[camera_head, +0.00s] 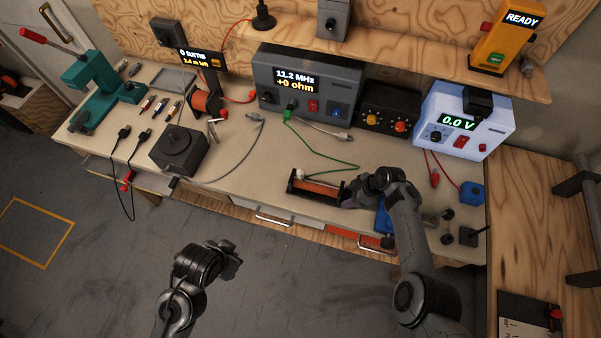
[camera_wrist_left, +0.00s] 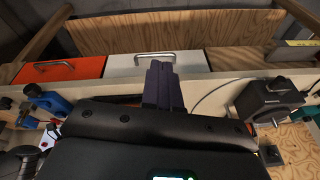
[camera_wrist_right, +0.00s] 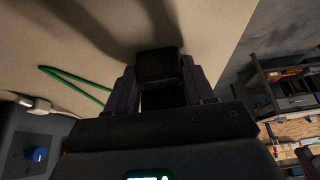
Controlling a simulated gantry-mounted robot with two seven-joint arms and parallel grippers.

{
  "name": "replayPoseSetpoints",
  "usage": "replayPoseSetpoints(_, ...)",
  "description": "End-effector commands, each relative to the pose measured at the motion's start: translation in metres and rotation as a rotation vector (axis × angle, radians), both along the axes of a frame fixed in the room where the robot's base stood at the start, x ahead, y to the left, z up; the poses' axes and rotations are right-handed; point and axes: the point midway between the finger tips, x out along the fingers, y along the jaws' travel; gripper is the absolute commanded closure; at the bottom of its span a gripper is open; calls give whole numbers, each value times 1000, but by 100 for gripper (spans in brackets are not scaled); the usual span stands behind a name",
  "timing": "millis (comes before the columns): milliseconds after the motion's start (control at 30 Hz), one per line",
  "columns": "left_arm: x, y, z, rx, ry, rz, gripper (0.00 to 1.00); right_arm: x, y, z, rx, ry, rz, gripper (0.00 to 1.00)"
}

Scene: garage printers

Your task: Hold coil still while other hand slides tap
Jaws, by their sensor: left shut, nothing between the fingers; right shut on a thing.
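The orange-red coil (camera_head: 318,188) lies in a black frame near the front edge of the bench. A small pale knob (camera_head: 299,174) stands at its left end; I cannot tell whether it is the tap. My right gripper (camera_head: 352,194) is at the coil's right end. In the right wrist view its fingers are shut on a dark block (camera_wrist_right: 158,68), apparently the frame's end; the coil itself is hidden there. My left gripper (camera_head: 236,252) is shut and empty, in front of the bench and apart from the coil. Its closed fingers (camera_wrist_left: 160,85) show in the left wrist view.
A grey meter (camera_head: 310,83) reads 11.2 MHz and +0 ohm; a green wire (camera_head: 318,152) runs from it toward the coil. A white 0.0 V unit (camera_head: 468,118) stands at right. A black box (camera_head: 178,150) and grey cable are left of the coil. Drawers are below.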

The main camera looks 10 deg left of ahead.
Motion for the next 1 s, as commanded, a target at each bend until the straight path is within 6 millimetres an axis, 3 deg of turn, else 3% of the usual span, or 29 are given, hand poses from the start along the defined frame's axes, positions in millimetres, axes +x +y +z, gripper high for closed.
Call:
replayPoseSetpoints(200,70,-14,-33,82,47,-318,100,-2,-1,-3,-1,4,-1,100)
replayPoseSetpoints(467,162,-43,-49,167,107,-806,100,-2,-1,-4,-1,5,-2,100)
replayPoseSetpoints(700,236,-79,-34,222,141,-1279,100,-2,-1,-4,-1,5,-3,100)
replayPoseSetpoints(1000,290,-116,2,267,162,-1755,100,-2,-1,-5,-1,6,-4,100)
